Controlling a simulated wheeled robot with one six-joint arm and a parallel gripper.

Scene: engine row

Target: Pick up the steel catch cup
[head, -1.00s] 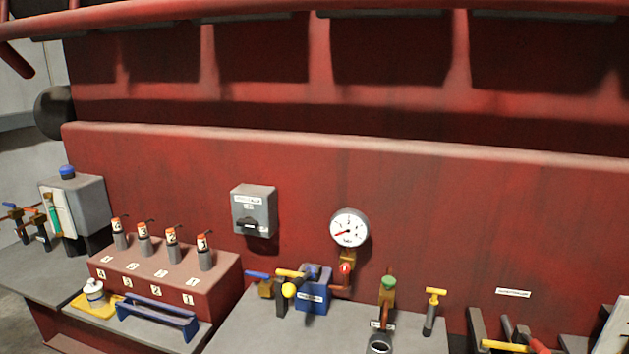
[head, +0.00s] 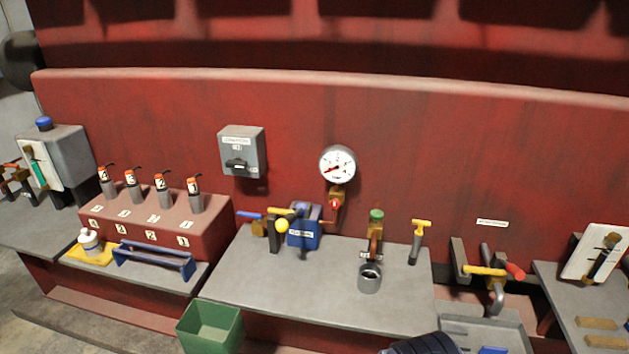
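The steel catch cup (head: 370,279) is a small grey metal cup with an open, dark mouth. It stands upright near the front of the grey middle bench (head: 300,283), below a green-topped valve (head: 376,217). A small label sits just above its rim.
A green bin (head: 210,326) stands front left. A grey tray (head: 485,330) is at right. A dark, ribbed shape (head: 424,345) is cut off below. Bench left of the cup is clear.

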